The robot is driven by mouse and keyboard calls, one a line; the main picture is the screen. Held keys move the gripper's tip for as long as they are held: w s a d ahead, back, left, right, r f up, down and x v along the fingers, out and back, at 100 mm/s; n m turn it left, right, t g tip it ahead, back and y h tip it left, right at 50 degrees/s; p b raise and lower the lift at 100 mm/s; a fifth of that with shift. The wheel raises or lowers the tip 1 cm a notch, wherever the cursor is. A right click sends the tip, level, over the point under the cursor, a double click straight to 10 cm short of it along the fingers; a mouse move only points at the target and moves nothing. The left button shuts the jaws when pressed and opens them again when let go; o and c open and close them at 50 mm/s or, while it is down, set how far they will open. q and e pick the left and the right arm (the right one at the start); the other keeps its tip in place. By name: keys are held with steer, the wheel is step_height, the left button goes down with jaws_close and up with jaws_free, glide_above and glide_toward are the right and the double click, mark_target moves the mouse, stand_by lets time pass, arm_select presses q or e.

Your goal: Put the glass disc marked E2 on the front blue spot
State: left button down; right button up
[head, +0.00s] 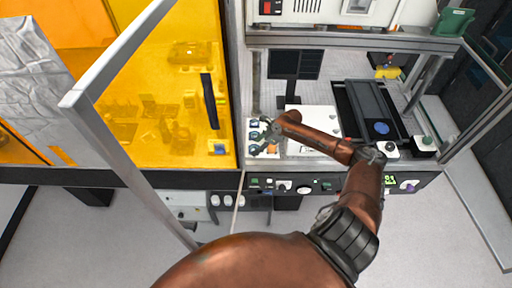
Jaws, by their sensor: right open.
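My right arm reaches in from the bottom and stretches left over the instrument bench. My right gripper (264,134) is open over a small white tray (251,152) at the bench's left end. Small round pieces sit in the tray, among them a blue one (254,122) and an orange one (271,149). The gripper partly covers them, and no E2 mark is readable, so I cannot tell which disc is E2. A blue spot (382,128) shows at the front of the dark stage (373,102), right of my forearm. My left gripper is not in view.
A white plate (316,119) lies between tray and stage. Metal frame posts (425,85) and a yellow-glazed enclosure (170,90) bound the bench.

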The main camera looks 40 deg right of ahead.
steer(key=v, duration=1.1)
steer(key=shift+r, duration=0.1)
